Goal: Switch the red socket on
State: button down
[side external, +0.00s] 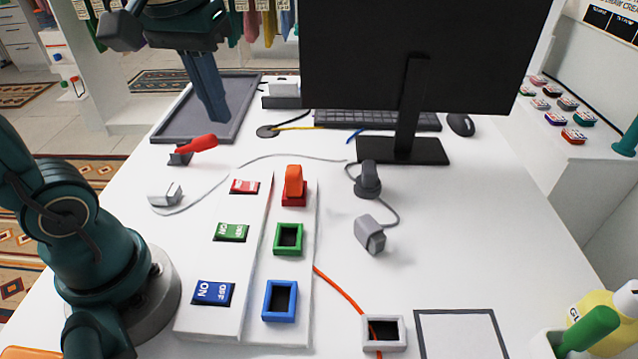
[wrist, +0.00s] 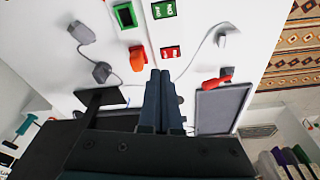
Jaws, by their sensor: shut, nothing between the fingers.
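The red switch (side external: 245,186) is a small red rocker with white marks at the far end of the white switch board; the marks are too small to read. The red socket (side external: 293,200) is to its right, with an orange plug (side external: 293,180) standing in it. In the wrist view the red switch (wrist: 169,52) and orange plug (wrist: 138,60) lie just beyond the fingertips. My gripper (side external: 218,118) is shut and empty, pointing down in the air, seen against the grey tray and apart from the switch. It also shows in the wrist view (wrist: 160,74).
Green (side external: 231,232) and blue (side external: 213,293) switches sit nearer, beside empty green (side external: 289,239) and blue (side external: 280,301) sockets. Grey plugs (side external: 370,235) with cords lie right. The monitor (side external: 418,55) stands behind.

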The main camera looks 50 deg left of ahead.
aim_at(236, 183)
jog(key=w+a+f+n+g, duration=0.3)
jog(key=w+a, duration=0.2)
jog(key=shift+a, duration=0.35)
jog(key=f, duration=0.4)
jog(key=s+f, duration=0.1)
jog(key=f, duration=0.4)
jog(key=a+f, duration=0.1)
jog(key=f, duration=0.3)
jog(key=shift+s+a+f, duration=0.1)
jog(key=shift+s+f, duration=0.05)
jog(key=shift+f, duration=0.25)
jog(key=shift+f, duration=0.2)
